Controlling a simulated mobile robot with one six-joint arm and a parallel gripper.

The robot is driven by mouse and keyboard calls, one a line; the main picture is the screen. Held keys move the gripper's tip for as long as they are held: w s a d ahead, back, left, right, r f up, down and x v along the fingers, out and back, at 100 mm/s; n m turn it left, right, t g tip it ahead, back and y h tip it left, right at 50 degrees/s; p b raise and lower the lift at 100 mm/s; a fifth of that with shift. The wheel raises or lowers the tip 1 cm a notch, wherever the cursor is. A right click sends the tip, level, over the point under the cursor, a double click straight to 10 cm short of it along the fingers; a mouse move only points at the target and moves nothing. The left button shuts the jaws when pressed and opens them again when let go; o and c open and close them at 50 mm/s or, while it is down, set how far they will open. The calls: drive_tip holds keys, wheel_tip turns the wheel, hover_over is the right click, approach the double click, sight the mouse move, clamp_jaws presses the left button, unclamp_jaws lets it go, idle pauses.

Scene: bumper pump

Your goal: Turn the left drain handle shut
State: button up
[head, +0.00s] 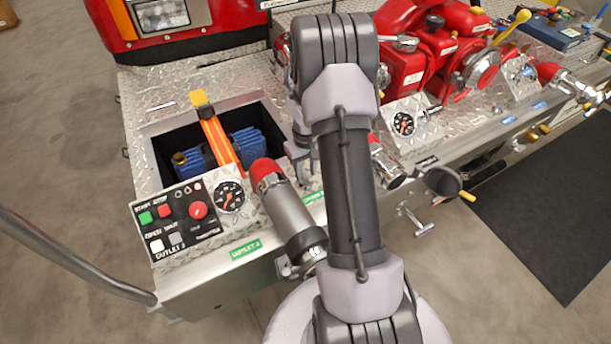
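A metal T-shaped handle (416,222) sticks out from the front face of the bumper, just right of my arm. I cannot tell whether it is the left drain handle; another handle could be hidden behind my arm. My gripper (303,165) is partly hidden behind my arm link, over the deck between the open hose well and the red-tipped nozzle. It is apart from the T-shaped handle, up and to its left. Its fingers point down and are too small and covered to tell whether they are open.
A control panel (178,218) with a gauge and a red-tipped nozzle (287,208) stand at the left front. The red pump (430,50) stands at the back right. A capped outlet (440,182) juts out near the T-shaped handle. Floor in front is clear, with a dark mat (550,220).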

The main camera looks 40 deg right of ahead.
drive_tip(key=shift+f, duration=0.4)
clamp_jaws()
